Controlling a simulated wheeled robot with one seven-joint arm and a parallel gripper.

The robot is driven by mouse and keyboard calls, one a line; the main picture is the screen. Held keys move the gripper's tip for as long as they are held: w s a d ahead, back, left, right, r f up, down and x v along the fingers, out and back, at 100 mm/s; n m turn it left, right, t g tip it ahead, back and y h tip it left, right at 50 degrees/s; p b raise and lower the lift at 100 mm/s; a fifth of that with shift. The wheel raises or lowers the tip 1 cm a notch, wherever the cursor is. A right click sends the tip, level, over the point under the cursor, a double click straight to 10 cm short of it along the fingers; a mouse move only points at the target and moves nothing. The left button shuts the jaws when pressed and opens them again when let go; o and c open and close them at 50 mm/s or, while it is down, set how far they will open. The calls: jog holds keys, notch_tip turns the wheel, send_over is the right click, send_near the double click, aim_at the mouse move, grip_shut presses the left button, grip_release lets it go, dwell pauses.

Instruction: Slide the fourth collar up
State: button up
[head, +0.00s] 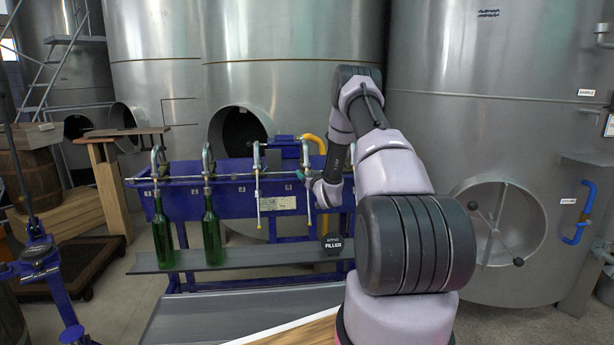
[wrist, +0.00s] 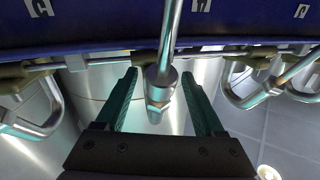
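The filler is a blue trough (head: 235,185) with a row of metal spouts. In the head view my gripper (head: 313,183) is at the fourth spout (head: 305,155) from the left, beside its hanging tube. In the wrist view a metal tube runs down to a thicker metal collar (wrist: 160,82), which sits between the two green fingers of my gripper (wrist: 163,92). The fingers are open, with visible gaps on both sides of the collar. In the head view I cannot make out the fourth collar clearly beside my wrist.
Two green bottles, a left one (head: 163,238) and a right one (head: 211,235), stand under the first two spouts on a grey shelf (head: 265,257). The third spout (head: 257,185) hangs close to the left. Neighbouring curved spouts (wrist: 245,90) flank my fingers. Steel tanks (head: 285,75) stand behind.

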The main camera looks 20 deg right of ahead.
jog(key=s, duration=1)
jog(key=shift+s+a, duration=0.4)
jog(key=s+a+r+m+g, duration=0.1)
jog(key=s+a+r+g, duration=0.25)
jog(key=r, duration=0.85)
jog(key=s+a+r+g, duration=0.2)
jog(key=s+a+r, duration=0.3)
jog(key=r, duration=0.7)
jog(key=s+a+r+g+y, duration=0.1)
jog(key=s+a, duration=0.3)
jog(key=s, duration=0.6)
jog(key=s+a+r+g+y, duration=0.1)
jog(key=s+a, duration=0.4)
jog(key=s, duration=0.6)
jog(key=s+a+r+m+g+y, duration=0.1)
jog(key=s+a+r+g, duration=0.2)
jog(key=s, duration=0.7)
jog(key=shift+s+a+r, duration=0.4)
jog(key=shift+a+r, duration=0.25)
jog(key=shift+r, duration=0.1)
